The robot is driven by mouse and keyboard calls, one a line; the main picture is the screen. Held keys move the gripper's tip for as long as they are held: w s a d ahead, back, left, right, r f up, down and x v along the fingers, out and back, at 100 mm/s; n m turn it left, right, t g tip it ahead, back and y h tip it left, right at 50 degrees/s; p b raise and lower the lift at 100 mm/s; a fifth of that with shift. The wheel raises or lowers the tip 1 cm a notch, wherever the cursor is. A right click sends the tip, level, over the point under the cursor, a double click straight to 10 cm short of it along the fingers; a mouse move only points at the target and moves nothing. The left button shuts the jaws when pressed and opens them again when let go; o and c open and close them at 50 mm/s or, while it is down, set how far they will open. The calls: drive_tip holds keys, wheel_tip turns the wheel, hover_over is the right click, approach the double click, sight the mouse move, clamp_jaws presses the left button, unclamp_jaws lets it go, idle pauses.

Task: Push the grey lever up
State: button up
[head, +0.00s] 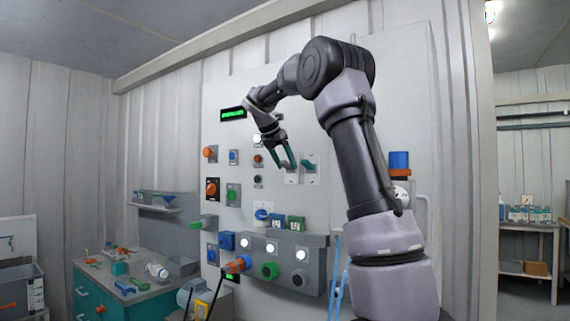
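My gripper (285,158) is in front of the wall panel, pointing down and to the right. Its two dark fingers with green inner sides stand a little apart, and nothing shows clearly between them. A pale switch plate (291,178) lies just behind and below the fingertips. What looks like the grey lever is on this plate, mostly hidden by the fingers, so I cannot tell its position or whether the gripper touches it. A teal lever (308,164) on a similar plate is just right of the gripper.
The panel holds several knobs and buttons, including an orange knob (212,188) and a green display (233,114). A grey control box (312,261) juts out below. A workbench (140,291) with small items stands at the left. A blue and orange fitting (399,162) is right of my arm.

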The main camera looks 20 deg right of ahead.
drive_tip(key=v, duration=1)
drive_tip(key=shift+a+r, duration=0.25)
drive_tip(key=shift+r, duration=0.05)
drive_tip(key=shift+s, duration=0.2)
